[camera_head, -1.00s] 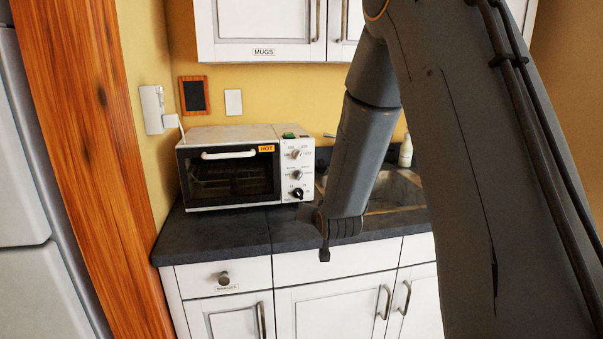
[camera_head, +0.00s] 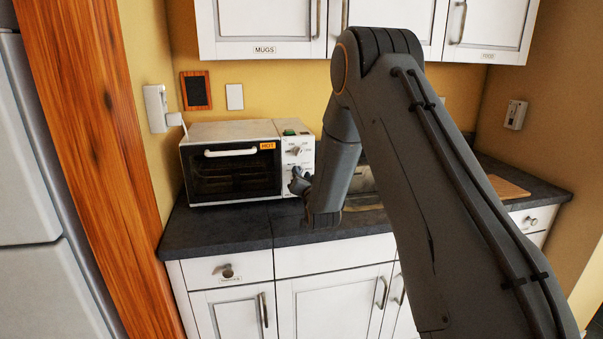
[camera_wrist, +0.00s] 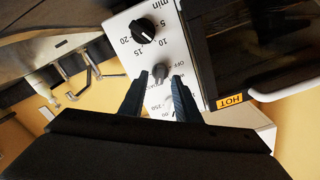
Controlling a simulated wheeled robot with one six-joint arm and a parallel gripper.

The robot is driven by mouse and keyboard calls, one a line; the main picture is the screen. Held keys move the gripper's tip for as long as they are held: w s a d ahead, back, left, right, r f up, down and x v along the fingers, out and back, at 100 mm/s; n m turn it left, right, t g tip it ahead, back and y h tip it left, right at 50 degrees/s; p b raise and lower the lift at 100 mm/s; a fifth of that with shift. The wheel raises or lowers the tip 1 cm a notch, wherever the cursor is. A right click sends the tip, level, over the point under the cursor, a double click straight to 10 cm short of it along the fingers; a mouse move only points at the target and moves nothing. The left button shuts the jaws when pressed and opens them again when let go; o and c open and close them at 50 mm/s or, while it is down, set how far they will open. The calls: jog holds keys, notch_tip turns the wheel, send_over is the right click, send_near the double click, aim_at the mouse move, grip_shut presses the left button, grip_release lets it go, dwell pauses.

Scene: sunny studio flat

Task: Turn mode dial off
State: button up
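A white toaster oven (camera_head: 215,131) with a dark glass door stands on the counter, its knob panel on the right. In the wrist view the panel (camera_wrist: 118,22) is turned around. The grey middle dial (camera_wrist: 160,72), with OFF printed beside it, appears to be the mode dial. My gripper (camera_wrist: 157,80) is open, its two dark fingers apart on either side of this dial's lower end; I cannot tell whether they touch it. A black minute dial (camera_wrist: 143,32) is above it in that view. The dial marked 250 is partly hidden. In the head view my gripper (camera_head: 299,181) covers the lower panel.
The oven door handle (camera_head: 230,152) and orange HOT label (camera_head: 267,146) are left of the panel. The sink (camera_head: 362,182) is partly hidden behind my arm. White upper cabinets (camera_head: 265,25) hang above. The dark counter (camera_head: 225,228) is clear in front of the oven.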

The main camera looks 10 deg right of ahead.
jog(key=shift+w, duration=0.45)
jog(key=shift+c, duration=0.5)
grip_shut()
jog(key=shift+n, duration=0.3)
jog(key=n+b, duration=0.4)
jog(key=n, duration=0.3)
jog(key=n+b, duration=0.5)
jog(key=n, duration=0.3)
jog(key=n+b, duration=0.4)
jog(key=n, duration=0.4)
jog(key=shift+a+f+b, duration=0.25)
jog(key=shift+a+b, duration=0.05)
jog(key=shift+b, duration=0.05)
jog(key=shift+n, duration=0.3)
